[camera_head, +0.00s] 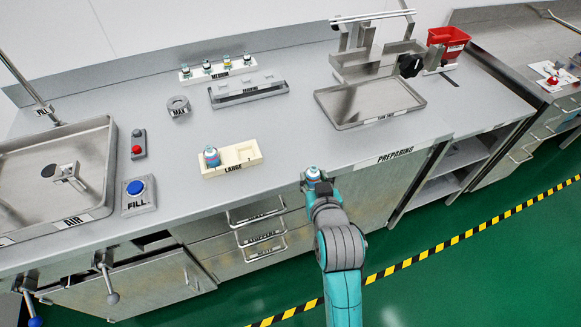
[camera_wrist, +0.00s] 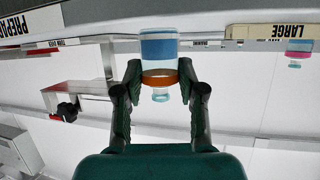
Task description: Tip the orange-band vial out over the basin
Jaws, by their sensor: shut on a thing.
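The orange-band vial (camera_wrist: 160,62) is between the fingers of my gripper (camera_wrist: 160,90), which is shut on it around the orange band. The wrist view is upside down, so the vial stands about upright, with blue in its clear body. In the head view my gripper (camera_head: 313,182) holds it at the bench's front edge, right of the LARGE rack; only the vial's top (camera_head: 313,173) shows clearly there.
The white LARGE rack (camera_head: 242,156) holds a pink-band vial (camera_head: 211,157). A blue FILL button (camera_head: 136,188) and a red-button box (camera_head: 138,145) stand between rack and basin. A steel tray (camera_head: 370,103) is at the back right. The MEDIUM rack (camera_head: 218,72) holds several small vials.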

